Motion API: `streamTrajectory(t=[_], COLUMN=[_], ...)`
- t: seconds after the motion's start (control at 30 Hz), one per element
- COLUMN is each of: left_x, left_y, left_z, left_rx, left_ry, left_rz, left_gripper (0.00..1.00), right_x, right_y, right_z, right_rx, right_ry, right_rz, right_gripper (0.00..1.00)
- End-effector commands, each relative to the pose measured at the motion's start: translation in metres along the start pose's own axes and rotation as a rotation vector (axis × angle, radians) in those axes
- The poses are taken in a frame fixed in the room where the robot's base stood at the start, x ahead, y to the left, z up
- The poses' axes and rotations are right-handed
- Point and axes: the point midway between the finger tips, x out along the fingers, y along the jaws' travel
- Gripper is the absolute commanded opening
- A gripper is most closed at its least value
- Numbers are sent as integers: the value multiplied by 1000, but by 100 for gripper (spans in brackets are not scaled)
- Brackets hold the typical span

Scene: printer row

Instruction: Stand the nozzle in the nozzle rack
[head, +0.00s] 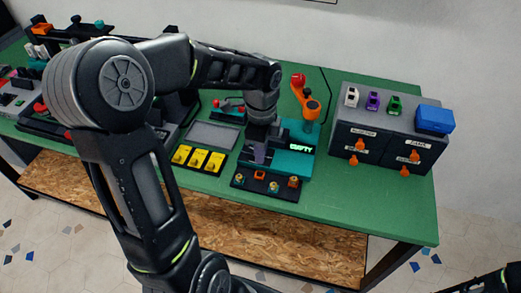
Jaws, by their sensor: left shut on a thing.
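The dark nozzle rack (249,190) lies near the front edge of the green table. Several small brass-coloured and orange pieces show on it. My left gripper (260,158) points down just behind the rack, in front of the teal device with the lit "EMPTY" display (300,148). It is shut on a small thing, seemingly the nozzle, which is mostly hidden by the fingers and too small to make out. I cannot tell whether it touches anything below. My right gripper is out of view; only part of my right arm shows at the bottom right corner.
Yellow cards (199,158) lie left of the rack, with a grey mat (211,135) behind them. An orange-and-red arm-like tool (305,98) stands behind the display. A grey drawer unit (385,137) with a blue box (434,119) is at right. The green table (335,198) is clear at front right.

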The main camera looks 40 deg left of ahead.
Motion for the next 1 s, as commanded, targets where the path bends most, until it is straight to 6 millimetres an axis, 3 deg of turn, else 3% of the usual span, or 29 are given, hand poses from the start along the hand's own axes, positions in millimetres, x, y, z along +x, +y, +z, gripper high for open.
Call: streamTrajectory(t=[0.37, 1.0], left_x=[8, 51], left_y=[0, 0], left_z=[0, 0], left_rx=[0, 1], left_ry=[0, 0], left_rz=[0, 1], left_gripper=[0, 0], right_x=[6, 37], right_y=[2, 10], right_z=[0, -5], right_rx=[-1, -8], right_ry=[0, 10], right_rz=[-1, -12], right_gripper=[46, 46])
